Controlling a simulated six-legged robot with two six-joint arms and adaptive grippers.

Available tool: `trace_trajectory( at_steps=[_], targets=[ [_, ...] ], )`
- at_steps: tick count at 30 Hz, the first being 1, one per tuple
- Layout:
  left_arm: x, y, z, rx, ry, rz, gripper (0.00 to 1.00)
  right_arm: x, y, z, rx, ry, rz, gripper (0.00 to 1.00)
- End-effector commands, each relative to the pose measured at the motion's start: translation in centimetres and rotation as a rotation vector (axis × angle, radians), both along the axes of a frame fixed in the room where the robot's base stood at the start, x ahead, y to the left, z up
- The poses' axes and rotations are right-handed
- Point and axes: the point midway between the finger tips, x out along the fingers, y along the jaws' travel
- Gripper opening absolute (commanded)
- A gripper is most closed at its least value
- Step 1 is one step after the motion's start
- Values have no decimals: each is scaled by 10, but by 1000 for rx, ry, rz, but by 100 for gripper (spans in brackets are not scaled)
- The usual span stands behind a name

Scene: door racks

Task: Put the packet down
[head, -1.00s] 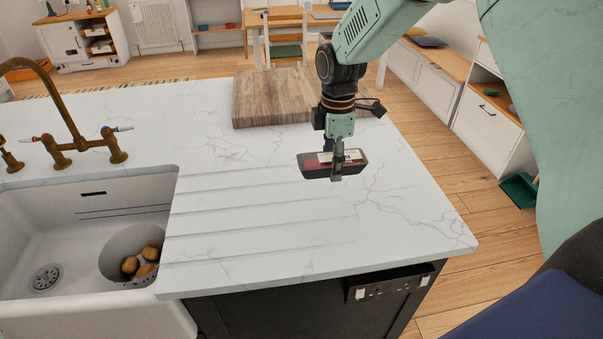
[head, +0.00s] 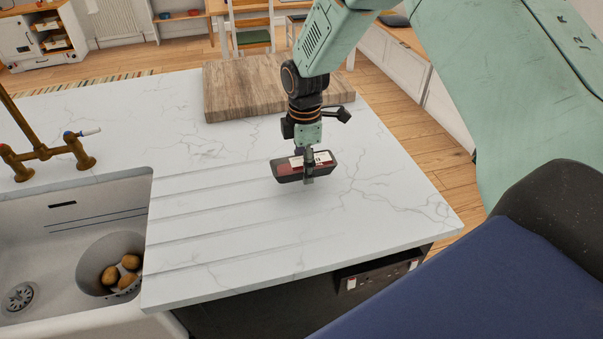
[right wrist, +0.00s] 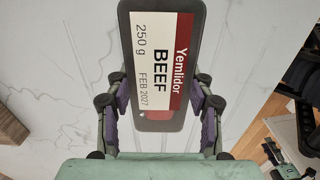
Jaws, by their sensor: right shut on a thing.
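The packet is a dark tray with a white and dark red label. In the head view the packet (head: 289,169) is above or at the white marble worktop (head: 385,205); I cannot tell whether it touches. In the right wrist view the packet (right wrist: 158,100) fills the middle, its label reading "Yemlidor BEEF 250 g". My right gripper (head: 308,176) points down and is shut on the packet, with a finger on each side of it in the right wrist view (right wrist: 160,118). My left gripper is not in view.
A wooden board (head: 240,90) lies on the worktop behind the packet. A white sink (head: 40,245) with a brass tap (head: 45,150) is at the left; a round container (head: 118,255) in it holds several potatoes. Bare worktop surrounds the packet.

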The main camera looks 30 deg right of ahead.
Motion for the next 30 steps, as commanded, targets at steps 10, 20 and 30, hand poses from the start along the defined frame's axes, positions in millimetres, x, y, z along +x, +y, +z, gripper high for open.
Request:
trace_trajectory(
  at_steps=[10, 20, 30],
  targets=[
    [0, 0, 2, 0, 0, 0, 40, 3, 0, -37, -1, -1, 1, 11],
    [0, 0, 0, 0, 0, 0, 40, 4, 0, -40, -1, -2, 1, 11],
    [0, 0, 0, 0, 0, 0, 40, 4, 0, -42, 0, 0, 0, 76]
  ],
)
